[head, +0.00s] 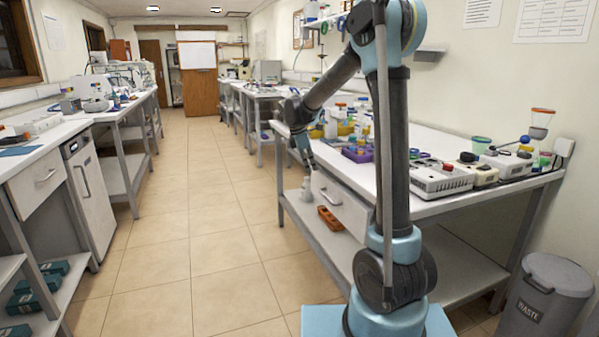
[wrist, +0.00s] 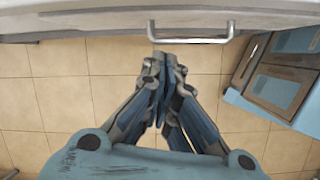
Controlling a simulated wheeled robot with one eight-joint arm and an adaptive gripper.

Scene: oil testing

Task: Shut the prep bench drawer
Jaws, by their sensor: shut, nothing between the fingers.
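The prep bench drawer (head: 345,207) is a pale box front with a metal bar handle, under the white top of the right-hand bench (head: 452,207). How far it stands out is hard to tell. In the wrist view the drawer's handle (wrist: 192,38) crosses the top of the picture, against the pale front. My gripper (head: 309,166) is by the drawer's far end in the head view, partly hard to make out. In the wrist view my gripper (wrist: 163,60) is shut and empty, its fingertips just below the handle's left end. I cannot tell whether they touch it.
An orange tray (head: 330,219) and white bottles (head: 306,190) are on the bench's lower shelf. Instruments and a purple rack (head: 358,154) crowd the bench top. A grey waste bin (head: 545,293) stands at the right. The tiled aisle (head: 205,215) is clear.

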